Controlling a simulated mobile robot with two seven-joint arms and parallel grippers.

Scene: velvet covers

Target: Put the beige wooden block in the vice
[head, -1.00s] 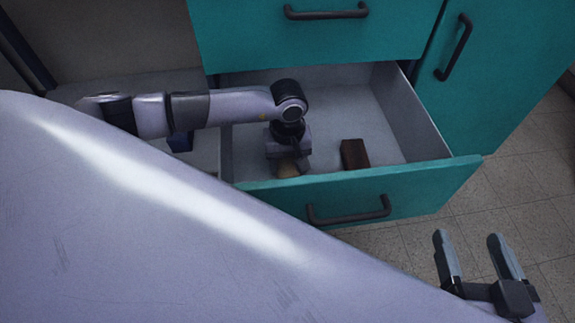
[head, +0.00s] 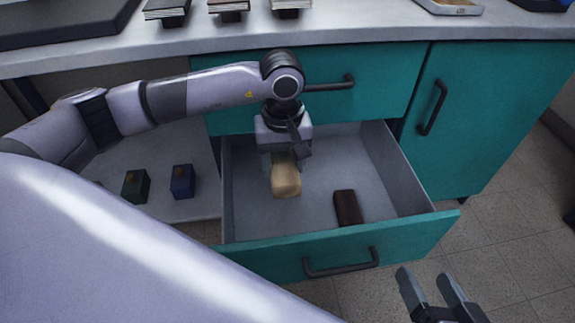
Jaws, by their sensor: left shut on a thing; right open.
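The beige wooden block (head: 286,182) is in my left gripper (head: 284,158), over the left part of the open teal drawer (head: 235,257). The gripper is shut on the block's upper end and points down. I cannot tell whether the block is clear of the drawer floor. My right gripper (head: 432,287) is open and empty at the lower right, in front of the drawer and apart from it. No vice can be made out in view.
A dark brown block (head: 347,208) lies in the drawer's right part. A green block (head: 136,186) and a blue block (head: 182,181) stand on a shelf to the left. Several items sit along the grey worktop (head: 350,31) behind. The tiled floor at right is clear.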

